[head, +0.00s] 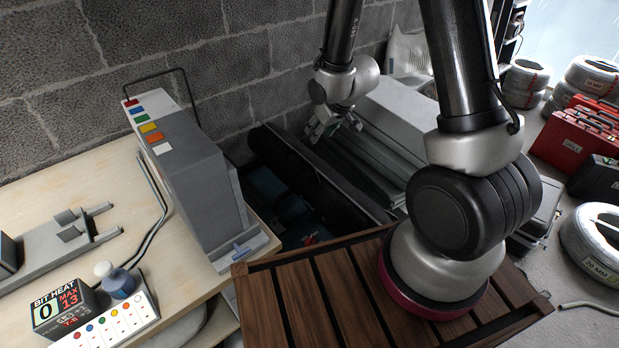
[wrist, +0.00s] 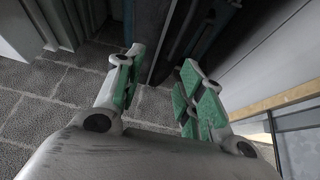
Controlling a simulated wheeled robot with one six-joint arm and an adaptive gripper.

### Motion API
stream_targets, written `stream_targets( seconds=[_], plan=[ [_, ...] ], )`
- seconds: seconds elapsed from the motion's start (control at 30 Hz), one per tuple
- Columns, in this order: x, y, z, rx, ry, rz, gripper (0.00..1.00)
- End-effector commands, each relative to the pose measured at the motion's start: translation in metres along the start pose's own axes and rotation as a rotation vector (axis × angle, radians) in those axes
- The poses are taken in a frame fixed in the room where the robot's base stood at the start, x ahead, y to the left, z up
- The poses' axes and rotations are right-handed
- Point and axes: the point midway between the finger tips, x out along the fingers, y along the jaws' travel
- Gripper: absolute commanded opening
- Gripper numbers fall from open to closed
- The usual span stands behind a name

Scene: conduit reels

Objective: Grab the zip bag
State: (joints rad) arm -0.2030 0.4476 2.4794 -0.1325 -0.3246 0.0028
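I cannot pick out the zip bag for certain in either view. A pale, crumpled bag (head: 408,52) stands at the back by the block wall, partly hidden behind my arm; I cannot tell if it has a zip. My gripper (head: 326,128) is in front of the wall, above the dark open container, with the pale bag apart from it to the right. In the wrist view my gripper (wrist: 163,88) has its two green-padded fingers spread apart, with nothing held between them.
The dark open container (head: 318,172) holds dim bluish things. A grey machine with coloured buttons (head: 180,170) stands on the wooden bench (head: 75,205) at left. Red cases (head: 572,135) and coiled conduit reels (head: 597,240) are at right. A slatted wooden top (head: 350,290) is in front.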

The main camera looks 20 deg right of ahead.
Motion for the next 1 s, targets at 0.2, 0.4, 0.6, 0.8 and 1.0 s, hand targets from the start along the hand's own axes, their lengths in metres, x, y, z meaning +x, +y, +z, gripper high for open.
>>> stream_targets(
  seconds=[0.2,0.4,0.6,0.8,1.0],
  plan=[
    [0.055,-0.023,0.023,-0.034,0.023,-0.046,0.39],
    [0.077,-0.029,0.027,-0.040,0.034,-0.057,0.39],
    [0.102,-0.029,0.026,-0.039,0.033,-0.056,0.39],
    [0.133,-0.030,0.024,-0.040,0.034,-0.056,0.39],
    [0.144,-0.031,0.023,-0.040,0.035,-0.056,0.39]
  ],
)
